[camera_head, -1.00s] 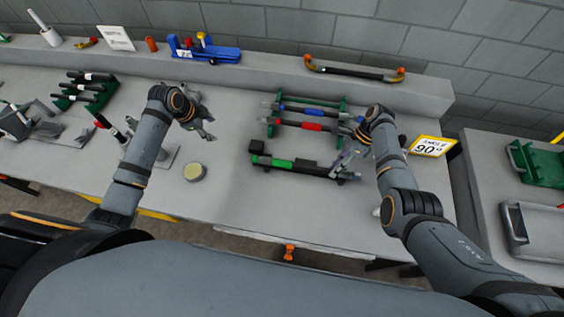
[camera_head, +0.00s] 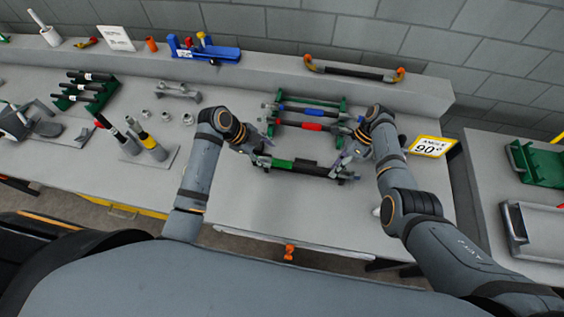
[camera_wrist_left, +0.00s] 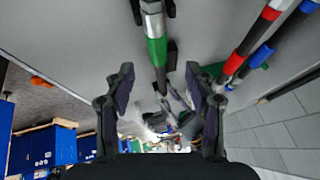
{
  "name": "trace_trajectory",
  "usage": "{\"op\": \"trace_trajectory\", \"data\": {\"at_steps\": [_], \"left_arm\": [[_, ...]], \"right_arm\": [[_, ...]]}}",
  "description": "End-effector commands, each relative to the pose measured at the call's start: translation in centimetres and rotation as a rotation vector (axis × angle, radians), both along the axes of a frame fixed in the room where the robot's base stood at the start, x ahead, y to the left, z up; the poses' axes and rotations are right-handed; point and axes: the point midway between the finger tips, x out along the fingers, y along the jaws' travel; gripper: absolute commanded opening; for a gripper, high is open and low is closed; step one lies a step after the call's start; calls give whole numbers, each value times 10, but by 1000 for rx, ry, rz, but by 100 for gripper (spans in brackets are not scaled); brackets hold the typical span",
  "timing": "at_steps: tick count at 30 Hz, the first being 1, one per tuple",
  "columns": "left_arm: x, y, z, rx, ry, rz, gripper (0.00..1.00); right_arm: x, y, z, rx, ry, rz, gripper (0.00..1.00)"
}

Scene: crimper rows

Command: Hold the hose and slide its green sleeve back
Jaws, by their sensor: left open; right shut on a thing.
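The black hose (camera_head: 317,170) with its green sleeve (camera_head: 280,164) lies crosswise near the front of the table. In the left wrist view, the green sleeve (camera_wrist_left: 157,50) sits on the hose just below a pale metal end piece (camera_wrist_left: 151,20). My left gripper (camera_head: 262,154) is open at the hose's left end, close to the sleeve. Its open fingers (camera_wrist_left: 160,78) stand on either side of the hose in the wrist picture; contact cannot be told. My right gripper (camera_head: 347,163) is shut on the hose near its right end.
Red-banded (camera_head: 312,127) and blue-banded (camera_head: 300,112) hoses rest on a green rack (camera_head: 342,102) just behind. An angle sign (camera_head: 431,146) stands right of my right arm. Upright tools (camera_head: 150,145) stand on the left. The table's front centre is clear.

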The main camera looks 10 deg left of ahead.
Motion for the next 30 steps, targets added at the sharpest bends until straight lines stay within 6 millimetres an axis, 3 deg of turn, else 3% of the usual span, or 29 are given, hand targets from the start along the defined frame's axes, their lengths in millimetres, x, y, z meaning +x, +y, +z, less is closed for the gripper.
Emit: {"op": "trace_trajectory", "data": {"at_steps": [1, 15, 26, 30], "left_arm": [[2, -5, -8, -2, 2, 2, 55], [15, -36, -65, 0, 0, 0, 55], [16, -39, -70, 2, -1, 1, 55], [16, -39, -70, 2, -1, 1, 40]], "right_arm": [[-11, 0, -6, -1, 32, 8, 0], [-11, 0, -6, -1, 32, 8, 0], [-11, 0, -6, -1, 32, 8, 0], [-11, 0, -6, -1, 32, 8, 0]]}}
